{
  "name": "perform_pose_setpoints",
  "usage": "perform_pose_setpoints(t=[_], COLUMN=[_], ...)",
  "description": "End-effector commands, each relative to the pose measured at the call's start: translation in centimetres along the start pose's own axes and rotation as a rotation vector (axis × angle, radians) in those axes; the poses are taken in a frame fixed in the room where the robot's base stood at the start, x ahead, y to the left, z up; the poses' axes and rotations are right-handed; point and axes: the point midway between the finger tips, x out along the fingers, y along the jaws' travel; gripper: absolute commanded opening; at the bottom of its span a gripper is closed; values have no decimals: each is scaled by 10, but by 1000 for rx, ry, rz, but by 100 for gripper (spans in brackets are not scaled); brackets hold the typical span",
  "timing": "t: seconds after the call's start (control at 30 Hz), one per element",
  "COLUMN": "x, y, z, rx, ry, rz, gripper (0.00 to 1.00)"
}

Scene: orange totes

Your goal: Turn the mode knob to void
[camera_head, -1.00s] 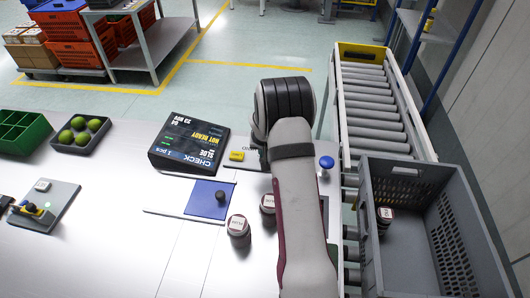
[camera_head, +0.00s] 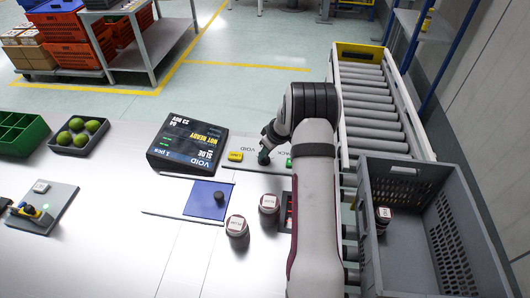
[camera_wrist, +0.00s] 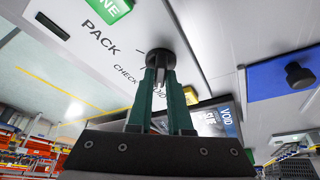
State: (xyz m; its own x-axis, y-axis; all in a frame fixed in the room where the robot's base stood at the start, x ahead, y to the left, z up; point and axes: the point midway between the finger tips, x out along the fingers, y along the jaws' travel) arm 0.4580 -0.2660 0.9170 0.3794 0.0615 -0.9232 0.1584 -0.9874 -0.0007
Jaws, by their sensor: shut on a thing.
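The mode knob (camera_wrist: 160,58) is a dark round knob on the light panel, seen in the wrist view with PACK, CHECK and a partly covered VOID label around it. My gripper (camera_wrist: 160,76) has its green fingers shut on the knob. In the head view my gripper (camera_head: 266,148) is at the panel, right of the yellow button (camera_head: 235,156), and mostly hides the knob. The display (camera_head: 188,143) reads VOID, 1 pcs, SLOE and NOT READY. The knob's pointer mark cannot be made out.
A green button (camera_wrist: 110,8) lies beyond PACK. A blue pad (camera_head: 208,199) with a black knob is in front of the display. Two labelled jars (camera_head: 237,227) (camera_head: 269,204) stand near my arm. A grey crate (camera_head: 412,170) holding a jar is on the right.

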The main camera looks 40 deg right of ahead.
Motion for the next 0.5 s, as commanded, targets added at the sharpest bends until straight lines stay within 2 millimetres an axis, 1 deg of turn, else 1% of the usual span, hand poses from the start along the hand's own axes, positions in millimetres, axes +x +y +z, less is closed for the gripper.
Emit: perform_pose_setpoints(t=[0.2, 0.5], x=[0, 0], y=[1, 1], z=[1, 2], rx=[-73, -108], ry=[-3, -3], rz=[-31, -45], gripper=[0, 0])
